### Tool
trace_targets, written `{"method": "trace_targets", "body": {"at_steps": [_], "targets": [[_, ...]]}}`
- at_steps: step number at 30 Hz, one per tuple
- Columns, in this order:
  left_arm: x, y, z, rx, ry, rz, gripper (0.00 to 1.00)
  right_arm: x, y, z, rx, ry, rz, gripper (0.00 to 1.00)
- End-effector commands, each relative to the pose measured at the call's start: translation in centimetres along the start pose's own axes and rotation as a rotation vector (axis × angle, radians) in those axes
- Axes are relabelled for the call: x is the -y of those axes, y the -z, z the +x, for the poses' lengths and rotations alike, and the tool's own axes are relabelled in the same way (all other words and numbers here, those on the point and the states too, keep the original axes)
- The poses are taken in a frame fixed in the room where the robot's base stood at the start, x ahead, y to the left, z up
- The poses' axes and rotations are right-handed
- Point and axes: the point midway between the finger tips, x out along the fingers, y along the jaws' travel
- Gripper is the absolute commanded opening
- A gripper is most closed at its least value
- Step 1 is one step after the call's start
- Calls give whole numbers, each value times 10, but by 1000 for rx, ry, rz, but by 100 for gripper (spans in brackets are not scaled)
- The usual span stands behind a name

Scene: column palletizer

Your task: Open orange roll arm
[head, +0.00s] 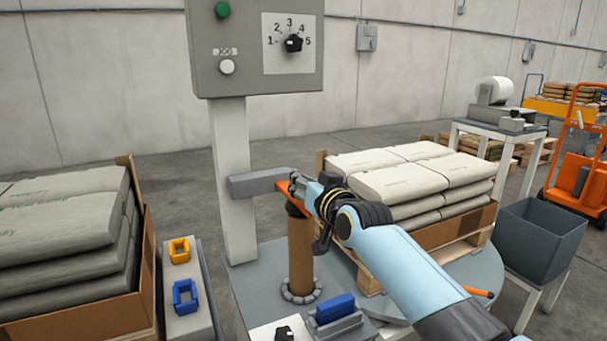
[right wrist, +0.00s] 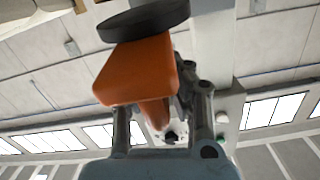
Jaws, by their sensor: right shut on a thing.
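The orange roll arm (head: 283,188) sticks out at the top of an upright brown roll (head: 300,250), beside the grey bracket (head: 258,183) of the column. In the right wrist view the orange arm (right wrist: 135,72) fills the space between the fingers, with a dark round disc (right wrist: 145,20) against it. My right gripper (head: 300,188) is shut on the orange arm; it also shows in the right wrist view (right wrist: 160,110). The gripper and wrist hide part of the orange arm and the roll's top. My left gripper is not in view.
A control box (head: 257,45) with a dial sits on the grey column (head: 232,170). Stacked sacks (head: 415,170) on a pallet stand close behind my right arm. More sacks (head: 65,235) stand at left. A grey bin (head: 540,240) is at right.

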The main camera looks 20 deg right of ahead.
Motion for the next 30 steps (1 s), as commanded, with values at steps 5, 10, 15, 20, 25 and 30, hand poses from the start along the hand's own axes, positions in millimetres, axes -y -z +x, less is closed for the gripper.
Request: {"method": "trace_targets", "body": {"at_steps": [5, 10, 15, 20, 25, 30], "targets": [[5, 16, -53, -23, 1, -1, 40, 6, 28, 5, 91, -17, 1, 0], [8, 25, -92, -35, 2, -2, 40, 9, 42, 12, 191, -37, 1, 0], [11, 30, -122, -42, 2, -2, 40, 11, 53, 20, 293, -57, 1, 0], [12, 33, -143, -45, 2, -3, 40, 13, 62, 30, 383, -75, 2, 0], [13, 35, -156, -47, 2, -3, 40, 14, 68, 38, 464, -91, 2, 0], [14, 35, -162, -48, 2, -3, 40, 15, 71, 44, 510, -100, 2, 0]]}}
